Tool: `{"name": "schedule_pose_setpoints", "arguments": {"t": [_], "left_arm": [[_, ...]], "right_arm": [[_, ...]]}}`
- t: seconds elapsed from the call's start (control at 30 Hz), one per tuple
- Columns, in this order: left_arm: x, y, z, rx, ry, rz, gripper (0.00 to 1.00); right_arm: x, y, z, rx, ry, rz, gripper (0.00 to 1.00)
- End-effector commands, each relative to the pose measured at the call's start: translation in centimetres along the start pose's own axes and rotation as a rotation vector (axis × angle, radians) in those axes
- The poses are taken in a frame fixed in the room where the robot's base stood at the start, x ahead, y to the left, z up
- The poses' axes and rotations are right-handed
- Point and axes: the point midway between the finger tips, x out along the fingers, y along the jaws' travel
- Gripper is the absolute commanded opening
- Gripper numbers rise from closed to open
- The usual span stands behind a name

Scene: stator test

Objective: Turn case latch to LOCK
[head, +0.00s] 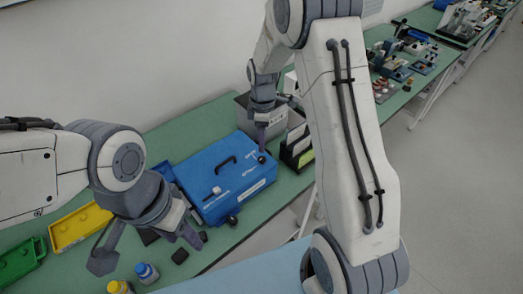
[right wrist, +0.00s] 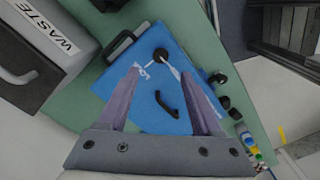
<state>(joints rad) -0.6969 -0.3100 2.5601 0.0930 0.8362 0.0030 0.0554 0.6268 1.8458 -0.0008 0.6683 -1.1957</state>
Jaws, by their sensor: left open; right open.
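The blue case (head: 208,187) lies on the green bench with a black handle on its lid. A round black knob, seemingly the case latch (head: 262,160), sits near its far right corner. The latch also shows in the right wrist view (right wrist: 160,55), with white marks beside it; its setting is too small to read. My right gripper (head: 262,143) is open above the latch, and in its wrist view the latch appears between and just beyond the fingertips. Whether they touch is unclear. My left gripper (head: 148,247) is open and empty, left of the case's near end.
A grey waste bin (right wrist: 45,55) stands beside the case. A yellow bin (head: 80,226) and a green bin (head: 20,262) stand at the left. A blue-capped bottle (head: 146,272) is near the bench's front edge. Small black items lie near the case.

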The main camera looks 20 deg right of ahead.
Motion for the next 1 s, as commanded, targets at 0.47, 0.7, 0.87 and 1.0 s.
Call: {"name": "schedule_pose_setpoints", "arguments": {"t": [0.47,0.7,0.87,1.0], "left_arm": [[-2.4,0.2,-0.1,0.004,0.0,0.0,0.5],[-2.4,0.2,-0.1,0.004,0.0,0.0,0.5],[-2.4,0.2,-0.1,0.004,0.0,0.0,0.5],[-2.4,0.2,-0.1,0.004,0.0,0.0,0.5]], "right_arm": [[7.6,-0.2,-0.1,0.0,-0.001,-0.003,0.67],[8.4,-0.1,-0.1,0.001,0.0,0.0,0.67],[8.3,-0.1,-0.1,0.001,0.0,0.0,0.59],[8.3,-0.1,-0.1,0.001,0.0,-0.001,0.05]]}}
